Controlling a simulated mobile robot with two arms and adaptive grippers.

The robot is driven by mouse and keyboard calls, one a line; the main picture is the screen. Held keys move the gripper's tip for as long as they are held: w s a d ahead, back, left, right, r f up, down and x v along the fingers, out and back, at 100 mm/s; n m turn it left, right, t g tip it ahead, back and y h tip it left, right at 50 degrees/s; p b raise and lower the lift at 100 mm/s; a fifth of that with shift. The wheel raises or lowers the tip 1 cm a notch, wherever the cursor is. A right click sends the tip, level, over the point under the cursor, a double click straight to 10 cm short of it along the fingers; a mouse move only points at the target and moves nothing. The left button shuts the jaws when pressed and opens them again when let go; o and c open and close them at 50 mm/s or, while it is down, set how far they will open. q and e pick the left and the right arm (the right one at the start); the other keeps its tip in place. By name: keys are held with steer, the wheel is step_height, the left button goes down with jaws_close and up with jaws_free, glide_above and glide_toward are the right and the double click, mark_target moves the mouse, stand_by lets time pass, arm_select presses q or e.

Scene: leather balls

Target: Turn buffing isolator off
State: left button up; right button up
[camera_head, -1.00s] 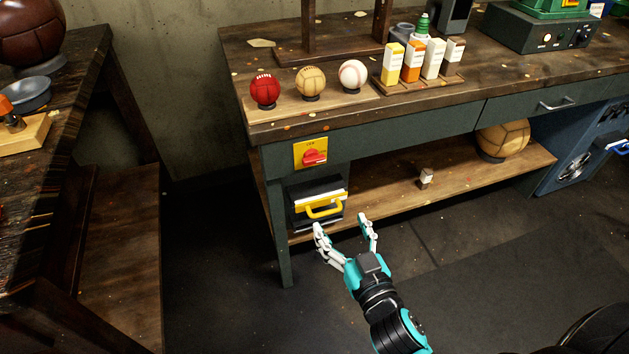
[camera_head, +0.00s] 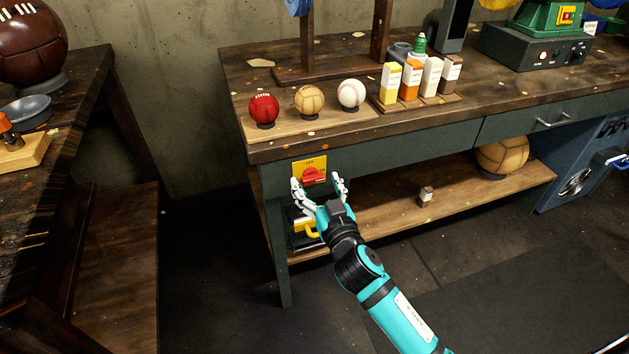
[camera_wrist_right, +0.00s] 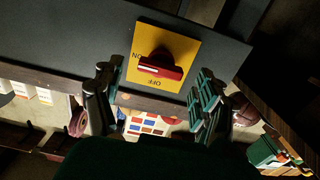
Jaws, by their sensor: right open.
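The buffing isolator is a yellow plate (camera_head: 311,163) with a red rotary knob (camera_head: 312,175) on the front of the dark bench. In the right wrist view the plate (camera_wrist_right: 180,50) appears upside down, with OFF at its bottom and ON at its left. The knob (camera_wrist_right: 162,68) lies crosswise there, its white mark on the side toward ON. My right gripper (camera_head: 318,182) is open in front of the isolator, its fingers on either side of the knob. In the wrist view the fingers stand apart from the knob. My left gripper is not in view.
A black case with a yellow handle (camera_head: 308,230) sits on the lower shelf (camera_head: 390,200), partly hidden by my right gripper. Small balls and upright boxes stand on the bench top (camera_head: 345,125) above. The floor (camera_head: 220,270) left of the bench is clear.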

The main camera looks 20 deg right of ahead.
steer(key=shift+w, duration=0.9)
steer(key=c, duration=1.2)
